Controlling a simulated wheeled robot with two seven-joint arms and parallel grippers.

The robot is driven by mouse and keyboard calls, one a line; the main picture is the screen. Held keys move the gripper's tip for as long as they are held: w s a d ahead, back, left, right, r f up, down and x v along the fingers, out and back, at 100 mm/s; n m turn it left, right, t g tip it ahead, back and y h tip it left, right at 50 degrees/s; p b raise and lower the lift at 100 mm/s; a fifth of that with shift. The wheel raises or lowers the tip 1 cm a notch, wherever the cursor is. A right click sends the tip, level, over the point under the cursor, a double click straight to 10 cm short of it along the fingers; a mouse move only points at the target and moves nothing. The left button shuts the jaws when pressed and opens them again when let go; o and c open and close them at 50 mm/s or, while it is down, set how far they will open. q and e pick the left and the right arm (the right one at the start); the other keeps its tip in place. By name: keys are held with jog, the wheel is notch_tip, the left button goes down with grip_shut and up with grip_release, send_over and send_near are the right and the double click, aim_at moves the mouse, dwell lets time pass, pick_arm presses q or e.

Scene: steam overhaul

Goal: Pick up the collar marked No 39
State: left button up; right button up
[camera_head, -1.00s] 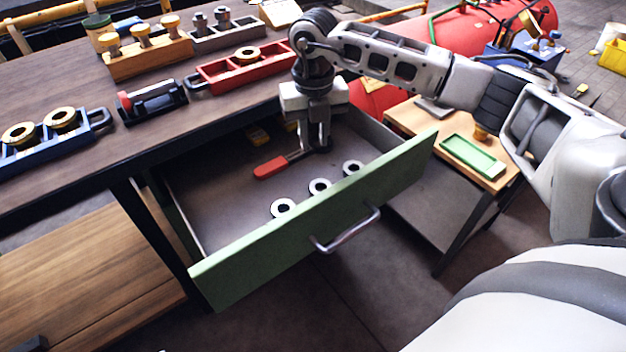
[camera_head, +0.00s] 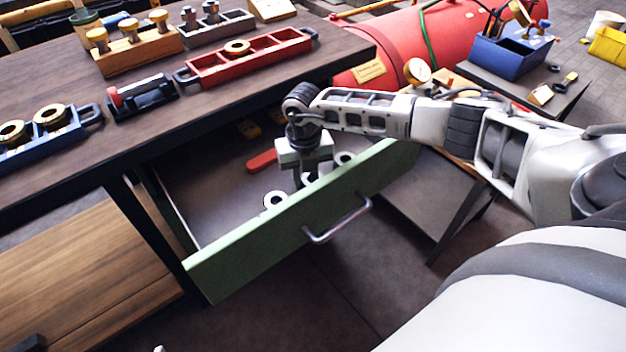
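Three pale ring-shaped collars lie in a row in the open green-fronted drawer (camera_head: 235,262): a left one (camera_head: 274,199), a middle one (camera_head: 308,179) and a right one (camera_head: 345,157). No number is readable on any of them. My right gripper (camera_head: 306,179) points down into the drawer, at the middle collar, and partly covers it. Its fingertips are small and dark, so I cannot tell whether they touch or grip it. My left gripper is not in view.
A red-handled tool (camera_head: 262,161) lies in the drawer behind the collars.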

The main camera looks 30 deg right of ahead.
jog(key=shift+f, duration=0.1)
grip_shut()
